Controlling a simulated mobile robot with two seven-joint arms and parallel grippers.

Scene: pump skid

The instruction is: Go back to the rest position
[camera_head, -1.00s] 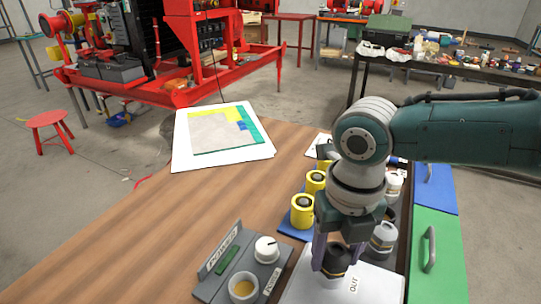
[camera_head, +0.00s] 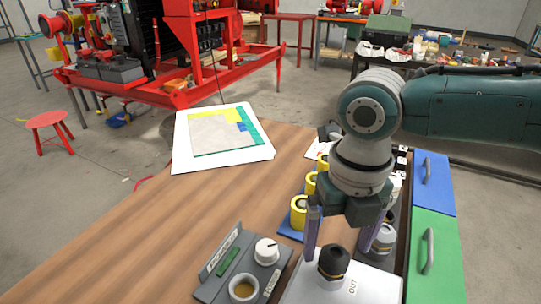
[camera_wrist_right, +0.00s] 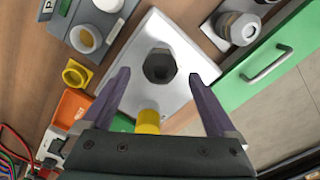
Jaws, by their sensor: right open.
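My right gripper (camera_head: 341,240) is open and empty, its two fingers spread above the table. Below it, a black-capped part (camera_head: 333,262) stands upright on a light plate marked OUT (camera_head: 372,285). In the right wrist view the dark top of that part (camera_wrist_right: 159,65) lies ahead between the open fingers (camera_wrist_right: 160,88), apart from them. My left gripper is not in view.
A grey control box (camera_head: 232,268) with a white knob and a cup stands left of the plate. Yellow parts (camera_head: 299,212) stand on a blue strip behind. A green drawer front (camera_head: 433,255) with a handle is on the right. The wooden table's left side is clear.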

